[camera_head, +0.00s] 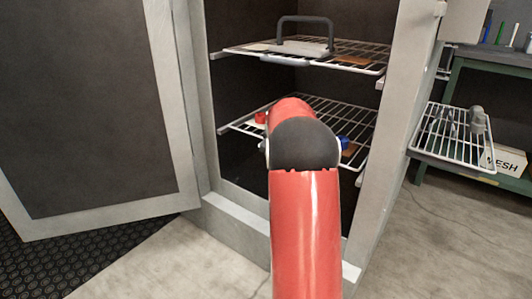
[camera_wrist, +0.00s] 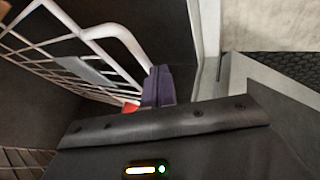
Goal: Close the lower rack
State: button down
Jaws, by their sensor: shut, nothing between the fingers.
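The lower rack (camera_head: 240,124) is a white wire shelf inside the open cabinet. A red item (camera_head: 260,118) and a blue item (camera_head: 344,141) are on it. My red arm covers its middle and much of its front edge, so I cannot tell how far out it stands. In the wrist view my gripper (camera_wrist: 158,74) has its dark purple fingers shut and empty. The fingers are beside the rounded corner of a white wire rack (camera_wrist: 113,32); I cannot tell whether they touch it. A red patch (camera_wrist: 130,107) shows behind the fingers. My gripper is hidden behind my arm in the head view.
The upper rack (camera_head: 240,48) holds a tray with a dark handle (camera_head: 305,20). The cabinet door (camera_head: 95,110) stands open to the left. The cabinet's right post (camera_head: 385,140) is close to my arm. Another wire rack (camera_head: 440,142) and a MESH box (camera_head: 502,160) are outside right.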

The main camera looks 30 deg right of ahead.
jog(key=shift+w+d+p, duration=0.2)
jog(key=shift+w+d, duration=0.05)
jog(key=shift+d, duration=0.4)
jog(key=shift+w+d+p, duration=0.15)
jog(key=shift+w+d, duration=0.05)
jog(key=shift+d, duration=0.4)
jog(key=shift+d+r, duration=0.1)
jog(key=shift+d, duration=0.05)
jog(key=shift+r, duration=0.1)
